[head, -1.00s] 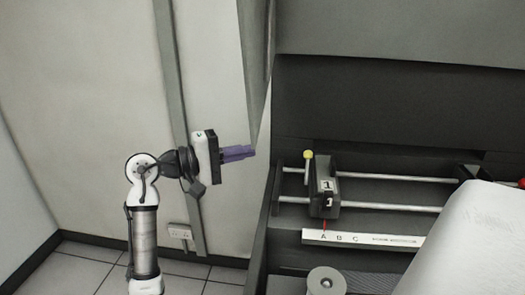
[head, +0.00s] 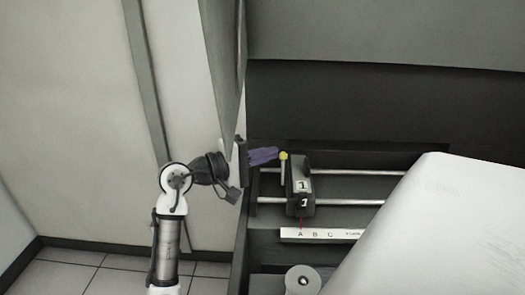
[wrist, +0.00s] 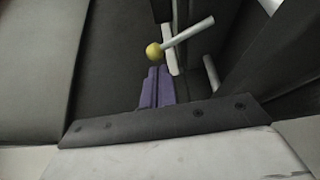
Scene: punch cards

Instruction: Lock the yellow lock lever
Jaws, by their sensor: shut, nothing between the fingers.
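The yellow lock lever's round knob (head: 283,156) stands upright on a thin light rod at the left side of a dark sliding block (head: 299,187) marked 1. In the wrist view the yellow knob (wrist: 154,50) and its pale rod lie just beyond my fingertips. My gripper (head: 277,153) has purple fingers, shut together and empty. Its tips are right beside the knob, at its left in the head view. I cannot tell whether they touch it. In the wrist view the purple fingers (wrist: 157,72) point toward the knob.
The block rides on two metal rails (head: 345,202) inside a dark machine bay. A white strip lettered A B C (head: 318,235) lies below it, with a red pointer at A. A grey roller (head: 302,281) is in front. A large white surface (head: 420,235) fills the right.

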